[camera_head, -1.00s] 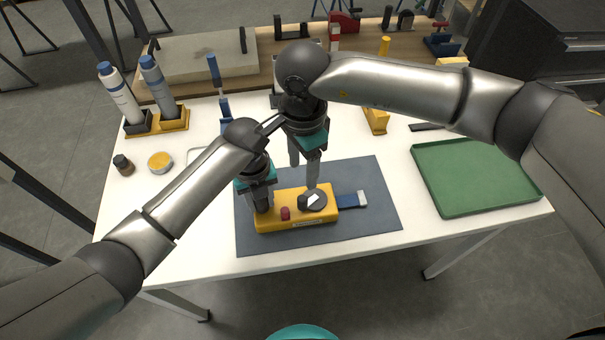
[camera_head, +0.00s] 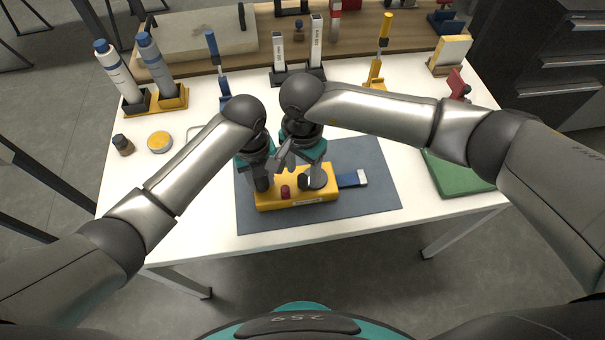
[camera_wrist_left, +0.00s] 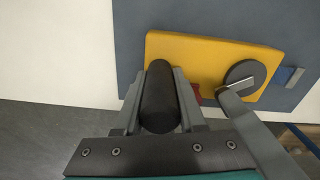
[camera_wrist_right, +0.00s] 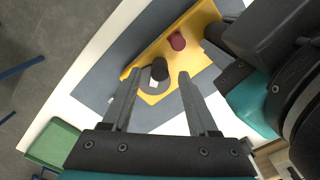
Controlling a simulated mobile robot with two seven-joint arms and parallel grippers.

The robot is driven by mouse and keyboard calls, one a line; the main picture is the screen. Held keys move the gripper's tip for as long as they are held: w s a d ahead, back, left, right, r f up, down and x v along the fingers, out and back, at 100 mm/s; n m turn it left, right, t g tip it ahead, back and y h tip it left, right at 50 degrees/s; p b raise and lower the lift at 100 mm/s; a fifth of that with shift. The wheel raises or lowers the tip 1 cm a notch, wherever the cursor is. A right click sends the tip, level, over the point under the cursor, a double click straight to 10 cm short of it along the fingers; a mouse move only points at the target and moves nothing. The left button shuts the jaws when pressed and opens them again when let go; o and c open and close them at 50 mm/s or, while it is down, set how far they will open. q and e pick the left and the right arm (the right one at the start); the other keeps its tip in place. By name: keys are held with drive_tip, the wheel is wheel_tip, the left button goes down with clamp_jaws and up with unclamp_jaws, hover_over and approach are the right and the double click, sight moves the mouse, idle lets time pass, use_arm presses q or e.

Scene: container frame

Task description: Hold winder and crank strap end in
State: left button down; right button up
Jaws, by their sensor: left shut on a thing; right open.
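The yellow winder (camera_head: 320,198) lies on a dark grey mat (camera_head: 365,210). It has a dark round crank disc (camera_head: 320,178) with a black knob (camera_wrist_right: 160,68), and a red knob (camera_head: 285,192). The blue strap end (camera_head: 352,180) with a pale tip sticks out from its right side. My left gripper (camera_wrist_left: 160,85) is shut on the black grip post (camera_wrist_left: 158,100) at the winder's left end. My right gripper (camera_wrist_right: 157,75) is open above the crank; in its wrist view the knob appears between the fingertips, contact unclear. In the head view it (camera_head: 287,155) partly overlaps the left gripper.
A green tray (camera_head: 455,175) is at the right, partly behind my right arm. Two bottles (camera_head: 160,75), a small jar (camera_head: 123,145) and a yellow tin (camera_head: 159,142) stand at the left. Tools in stands line the back. The mat's right part is clear.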

drive_tip(key=shift+f, duration=1.35)
drive_tip(key=shift+c, duration=0.2)
clamp_jaws()
